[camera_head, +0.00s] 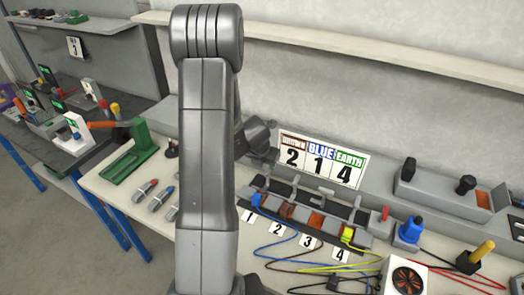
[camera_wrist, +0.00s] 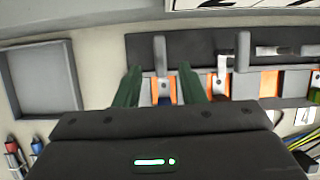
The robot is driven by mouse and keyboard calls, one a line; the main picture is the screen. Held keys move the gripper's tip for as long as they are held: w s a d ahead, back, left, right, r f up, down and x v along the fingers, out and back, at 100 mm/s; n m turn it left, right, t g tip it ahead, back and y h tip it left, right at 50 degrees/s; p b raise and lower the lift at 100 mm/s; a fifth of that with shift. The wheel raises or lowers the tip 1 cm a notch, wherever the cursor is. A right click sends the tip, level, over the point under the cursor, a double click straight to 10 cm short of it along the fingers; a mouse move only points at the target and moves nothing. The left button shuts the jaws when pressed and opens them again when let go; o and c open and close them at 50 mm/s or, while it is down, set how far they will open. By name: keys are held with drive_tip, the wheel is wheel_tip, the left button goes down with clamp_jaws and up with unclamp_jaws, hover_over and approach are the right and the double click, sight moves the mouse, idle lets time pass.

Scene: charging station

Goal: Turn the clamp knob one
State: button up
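The clamp block is a grey row with orange windows and upright grey levers, above cards 1 to 4 in the head view. Clamp one, at the row's left end, has a blue piece (camera_head: 257,200) over card 1 (camera_head: 249,216). In the wrist view, my gripper (camera_wrist: 160,76) has two green fingers spread apart at the block. A grey upright lever (camera_wrist: 160,50) shows between them, with a bit of blue below it. Gaps show beside the lever, and I cannot tell any contact. My arm hides the fingers in the head view.
A sign (camera_head: 320,160) reading brown 2, blue 1, earth 4 stands behind the block. Coloured wires (camera_head: 310,268) lie in front. A grey tray (camera_wrist: 40,80) is left in the wrist view. A green stand (camera_head: 133,155) and several screwdrivers (camera_head: 160,198) lie left of my arm.

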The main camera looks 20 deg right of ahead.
sight(268, 169)
drive_tip(key=v, duration=1)
drive_tip(key=b+x, duration=0.2)
drive_tip(key=x, duration=1.2)
drive_tip(key=shift+r, duration=0.1)
